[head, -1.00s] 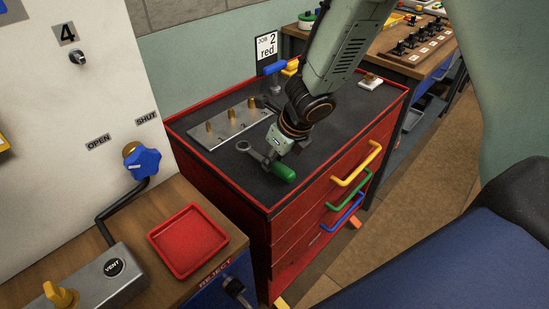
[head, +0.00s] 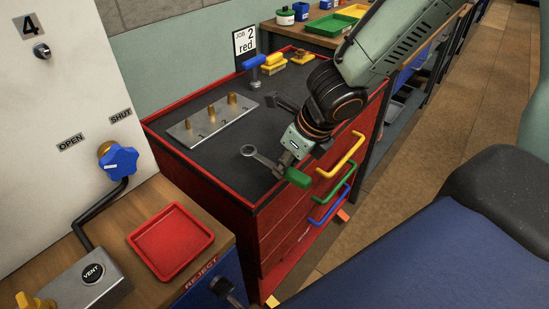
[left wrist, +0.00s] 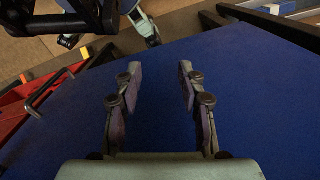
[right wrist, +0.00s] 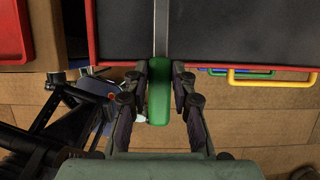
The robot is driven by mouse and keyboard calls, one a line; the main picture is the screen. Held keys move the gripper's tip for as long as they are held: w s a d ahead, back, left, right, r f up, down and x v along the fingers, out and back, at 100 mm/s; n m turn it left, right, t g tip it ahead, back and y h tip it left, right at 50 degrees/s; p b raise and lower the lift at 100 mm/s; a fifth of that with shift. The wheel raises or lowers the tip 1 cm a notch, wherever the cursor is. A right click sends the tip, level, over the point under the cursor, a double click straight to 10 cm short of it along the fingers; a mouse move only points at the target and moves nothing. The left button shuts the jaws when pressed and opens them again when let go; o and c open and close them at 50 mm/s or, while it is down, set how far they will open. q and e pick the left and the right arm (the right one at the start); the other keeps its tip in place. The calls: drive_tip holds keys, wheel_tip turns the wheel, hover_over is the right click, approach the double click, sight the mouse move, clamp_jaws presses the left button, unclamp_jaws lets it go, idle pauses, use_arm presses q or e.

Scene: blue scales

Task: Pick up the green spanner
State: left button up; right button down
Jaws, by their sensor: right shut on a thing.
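The green spanner, with its green handle (head: 298,177) and grey ring end (head: 249,151), shows over the front edge of the red cabinet (head: 262,205). My right gripper (head: 285,160) is shut on it around the shaft and upper handle. In the right wrist view the green handle (right wrist: 159,105) lies between the two fingers (right wrist: 159,68), and the grey shaft points away over the dark top. The handle sticks out past the red rim there. My left gripper (left wrist: 158,75) is open and empty, above a blue surface; it does not show in the head view.
A metal plate with brass pegs (head: 212,123), a blue-handled tool (head: 254,62) and a yellow brush (head: 274,64) are on the cabinet top. Yellow, green and blue drawer handles (head: 340,156) stick out in front. A red tray (head: 170,243) lies on the wooden bench at left.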

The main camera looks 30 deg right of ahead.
sight(301, 176)
drive_tip(key=shift+s+d, duration=0.2)
drive_tip(key=shift+s, duration=0.55)
drive_tip(key=shift+s+d+r+p, duration=0.1)
drive_tip(key=shift+s+d+p, duration=0.2)
drive_tip(key=shift+s, duration=0.4)
drive_tip(key=shift+s+d+p, duration=0.15)
drive_tip(key=shift+s+p, duration=0.15)
drive_tip(key=shift+s, duration=0.35)
drive_tip(key=s+p, duration=0.1)
drive_tip(key=p, duration=0.1)
drive_tip(key=s+d+p, duration=0.1)
drive_tip(key=shift+s+r+p, duration=0.1)
drive_tip(key=shift+s+p, duration=0.2)
drive_tip(key=shift+p, duration=0.05)
drive_tip(key=s+p, duration=0.1)
drive_tip(key=p, duration=0.1)
drive_tip(key=s+p, duration=0.1)
drive_tip(key=p, duration=0.1)
drive_tip(key=shift+s+d+p, duration=0.1)
drive_tip(key=shift+d+p, duration=0.25)
drive_tip(key=shift+f, duration=0.2)
